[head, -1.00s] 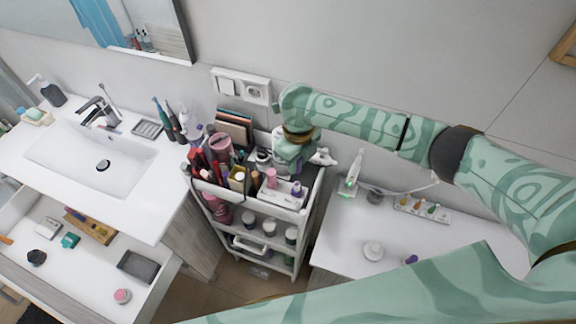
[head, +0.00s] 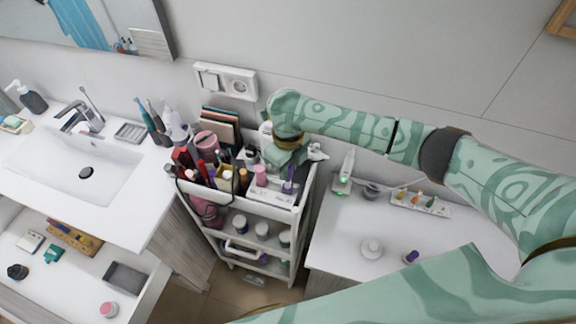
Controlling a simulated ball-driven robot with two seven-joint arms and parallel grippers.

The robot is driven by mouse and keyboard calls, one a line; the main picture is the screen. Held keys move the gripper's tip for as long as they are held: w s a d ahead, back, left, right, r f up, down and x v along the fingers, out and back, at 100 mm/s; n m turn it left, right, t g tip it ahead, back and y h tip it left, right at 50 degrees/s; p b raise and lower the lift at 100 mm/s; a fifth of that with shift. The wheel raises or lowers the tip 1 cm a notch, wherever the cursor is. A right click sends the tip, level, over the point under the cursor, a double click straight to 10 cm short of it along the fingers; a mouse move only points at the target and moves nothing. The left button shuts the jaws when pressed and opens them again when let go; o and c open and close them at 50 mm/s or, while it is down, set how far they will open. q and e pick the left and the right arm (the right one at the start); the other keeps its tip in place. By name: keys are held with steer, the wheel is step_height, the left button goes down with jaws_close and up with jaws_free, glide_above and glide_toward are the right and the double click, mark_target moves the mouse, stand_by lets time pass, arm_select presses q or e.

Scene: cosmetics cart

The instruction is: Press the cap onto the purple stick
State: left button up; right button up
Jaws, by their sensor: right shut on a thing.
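The purple stick (head: 288,186) stands upright in the white tray on top of the cart, just below my right gripper (head: 292,173). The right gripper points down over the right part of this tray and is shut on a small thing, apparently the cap. The wrist and dark fingers hide most of the held thing. I cannot tell whether it touches the stick. My left gripper is not in view.
The white cart (head: 240,201) holds a pink bottle (head: 261,176) beside the stick and several cosmetics at left. The sink (head: 90,165) is at left.

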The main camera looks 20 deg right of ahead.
steer(key=shift+s, duration=0.1)
steer(key=shift+f, duration=0.4)
stand_by(0.3)
steer(key=shift+p, duration=0.3)
stand_by(0.6)
steer(key=shift+f+b, duration=0.9)
steer(key=shift+f, duration=1)
stand_by(1.3)
stand_by(0.3)
steer(key=o, duration=1.5)
steer(key=shift+r, duration=0.1)
step_height(320, 180, up, 8)
steer(key=p, duration=0.8)
steer(key=shift+p, duration=0.3)
